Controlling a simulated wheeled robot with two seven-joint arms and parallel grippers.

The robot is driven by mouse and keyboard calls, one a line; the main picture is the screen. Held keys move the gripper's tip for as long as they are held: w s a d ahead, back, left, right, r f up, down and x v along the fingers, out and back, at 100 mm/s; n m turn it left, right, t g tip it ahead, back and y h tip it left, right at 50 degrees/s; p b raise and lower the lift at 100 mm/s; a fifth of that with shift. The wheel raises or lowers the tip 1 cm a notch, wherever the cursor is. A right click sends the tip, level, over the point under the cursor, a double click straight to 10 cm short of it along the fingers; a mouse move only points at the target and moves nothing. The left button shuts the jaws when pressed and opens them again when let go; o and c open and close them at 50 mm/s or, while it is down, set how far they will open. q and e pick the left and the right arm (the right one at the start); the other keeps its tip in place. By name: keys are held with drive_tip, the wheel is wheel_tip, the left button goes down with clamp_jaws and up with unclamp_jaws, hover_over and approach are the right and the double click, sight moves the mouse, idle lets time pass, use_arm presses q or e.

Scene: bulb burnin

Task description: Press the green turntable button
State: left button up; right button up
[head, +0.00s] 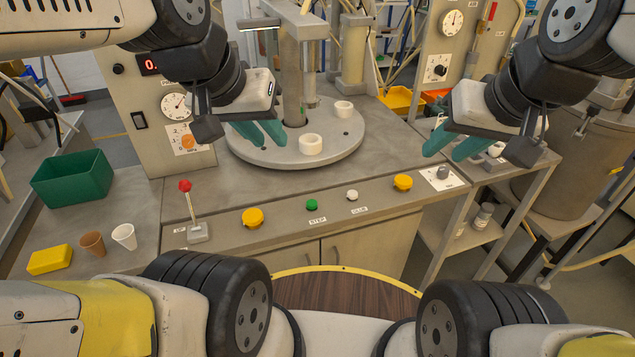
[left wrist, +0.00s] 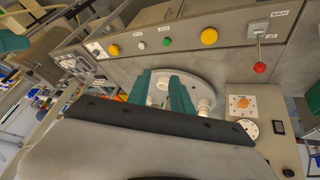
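The green button (head: 312,205) is a small round cap on the front ledge of the machine, with a label reading STEP below it. It also shows in the left wrist view (left wrist: 167,42). The grey round turntable (head: 295,158) lies behind the ledge and carries white ring-shaped pieces, one of them at the front (head: 311,144). My left gripper (head: 268,138) is open and empty over the left part of the turntable, behind and left of the green button. Its teal fingers stand apart in the left wrist view (left wrist: 163,90). My right gripper (head: 448,150) is open and empty, right of the turntable and well away from the button.
A white button (head: 351,195) sits just right of the green one. Larger yellow buttons (head: 252,218) (head: 403,182) flank them. A red-knobbed lever (head: 185,187) stands at the ledge's left. A green bin (head: 72,179), cups and a yellow block lie left. The ledge around the green button is clear.

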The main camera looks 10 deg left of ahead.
use_arm(q)
clamp_jaws()
idle(1.2)
